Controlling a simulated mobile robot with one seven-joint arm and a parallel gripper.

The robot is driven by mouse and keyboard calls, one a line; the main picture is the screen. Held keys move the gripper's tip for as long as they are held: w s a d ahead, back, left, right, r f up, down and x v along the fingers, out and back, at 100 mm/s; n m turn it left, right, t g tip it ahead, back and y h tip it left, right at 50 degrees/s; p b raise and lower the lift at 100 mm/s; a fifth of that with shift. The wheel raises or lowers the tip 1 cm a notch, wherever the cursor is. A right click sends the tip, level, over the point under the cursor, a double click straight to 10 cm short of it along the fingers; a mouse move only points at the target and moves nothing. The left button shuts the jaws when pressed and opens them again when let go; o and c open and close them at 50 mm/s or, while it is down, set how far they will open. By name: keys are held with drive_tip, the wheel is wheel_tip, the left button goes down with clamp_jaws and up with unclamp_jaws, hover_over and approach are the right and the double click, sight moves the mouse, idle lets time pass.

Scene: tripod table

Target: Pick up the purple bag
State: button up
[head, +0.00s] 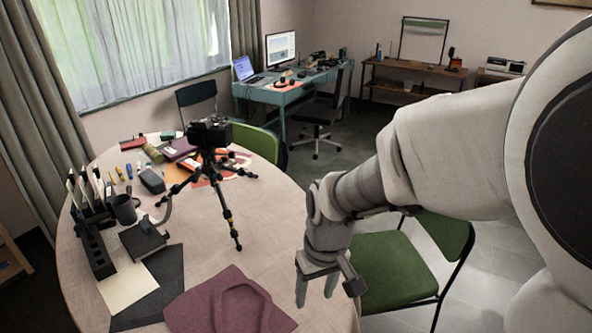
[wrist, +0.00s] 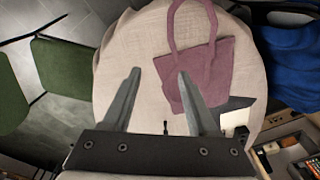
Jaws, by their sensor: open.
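The purple bag (head: 222,308) lies flat at the near edge of the round table (head: 270,215), partly cut off by the bottom of the head view. My gripper (head: 325,295) is open and empty, above the table's right edge, to the right of the bag. In the wrist view its two fingers (wrist: 157,75) point at the table, with the bag just right of and beyond the right fingertip. The fingers do not touch the bag as far as I can see.
A camera on a tripod (head: 210,135) stands mid-table. A mug (head: 124,208), an organizer (head: 93,245), a dark sheet (head: 160,285) and a cream sheet (head: 128,285) lie at the left. A green chair (head: 395,270) stands right of the table. The cloth between bag and tripod is clear.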

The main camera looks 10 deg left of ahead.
drive_tip(key=shift+n+g+h, duration=0.4)
drive_tip(key=shift+n+h, duration=0.1)
drive_tip(key=shift+n, duration=0.2)
drive_tip(key=a+f+b, duration=0.1)
drive_tip(key=f, duration=0.5)
drive_tip(key=a+f+b, duration=0.1)
drive_tip(key=f, duration=0.6)
drive_tip(key=a+f+b, duration=0.1)
drive_tip(key=f, duration=0.5)
drive_tip(key=shift+s+a+f, duration=0.15)
drive_tip(key=shift+a+f, duration=0.15)
drive_tip(key=shift+a, duration=0.1)
drive_tip(key=shift+s+f+b, duration=0.2)
drive_tip(key=shift+f+b, duration=0.2)
drive_tip(key=shift+f, duration=0.95)
drive_tip(key=shift+s+f+b, duration=0.2)
drive_tip(key=shift+f+b, duration=0.2)
drive_tip(key=shift+f, duration=0.9)
clamp_jaws()
